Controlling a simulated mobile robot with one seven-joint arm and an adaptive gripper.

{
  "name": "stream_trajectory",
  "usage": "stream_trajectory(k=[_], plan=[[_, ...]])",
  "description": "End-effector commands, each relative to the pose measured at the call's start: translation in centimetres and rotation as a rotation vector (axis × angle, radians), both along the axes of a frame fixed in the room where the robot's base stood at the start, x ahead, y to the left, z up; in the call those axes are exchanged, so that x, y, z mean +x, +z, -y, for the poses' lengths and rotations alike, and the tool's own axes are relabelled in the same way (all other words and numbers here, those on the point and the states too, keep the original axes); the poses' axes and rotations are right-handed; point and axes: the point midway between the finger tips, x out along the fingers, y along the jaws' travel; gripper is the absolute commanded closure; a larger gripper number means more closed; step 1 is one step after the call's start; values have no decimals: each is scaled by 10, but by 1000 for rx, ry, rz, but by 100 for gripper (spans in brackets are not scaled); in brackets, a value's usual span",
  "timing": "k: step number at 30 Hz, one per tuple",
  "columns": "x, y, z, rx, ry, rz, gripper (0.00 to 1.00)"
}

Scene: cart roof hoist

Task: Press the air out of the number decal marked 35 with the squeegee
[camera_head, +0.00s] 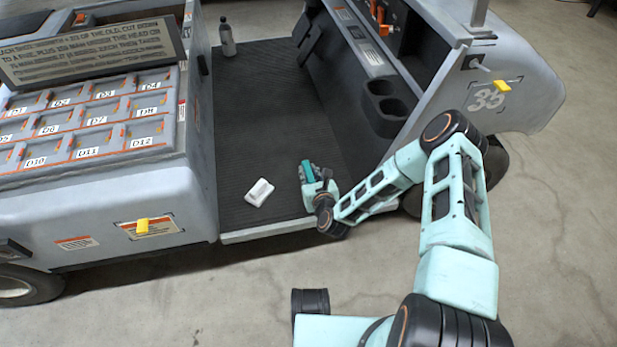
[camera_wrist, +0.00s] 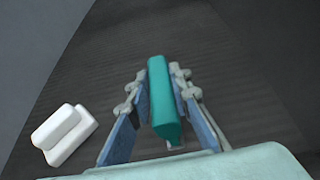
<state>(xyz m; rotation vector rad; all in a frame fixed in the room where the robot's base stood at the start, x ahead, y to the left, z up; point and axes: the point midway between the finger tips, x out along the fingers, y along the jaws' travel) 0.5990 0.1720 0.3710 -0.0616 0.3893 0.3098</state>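The number decal marked 35 (camera_head: 487,97) is on the grey front body panel of the cart at the upper right, with a yellow tab-like piece (camera_head: 502,86) at its upper edge. My gripper (camera_head: 310,175) is low over the cart's dark floor, well to the left of the decal and apart from it. In the wrist view its fingers (camera_wrist: 163,95) are closed around a teal block (camera_wrist: 163,115), which appears to be the squeegee. Its lower edge is partly hidden by my gripper.
A white two-part block (camera_head: 260,192) lies on the ribbed cart floor (camera_head: 250,110), left of my gripper. A grey bottle (camera_head: 227,38) stands at the back. Cup holders (camera_head: 385,105) and the dash are to the right.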

Motion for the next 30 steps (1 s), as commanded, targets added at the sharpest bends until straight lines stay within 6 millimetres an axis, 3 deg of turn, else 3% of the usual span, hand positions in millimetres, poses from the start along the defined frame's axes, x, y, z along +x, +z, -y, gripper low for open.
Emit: stream_trajectory(k=[11,17,22,30], plan=[[0,1,0,0,0,0,100],[1,14,1,0,-2,1,100],[-2,40,3,2,-3,-1,100],[-47,101,28,2,-3,-2,100]])
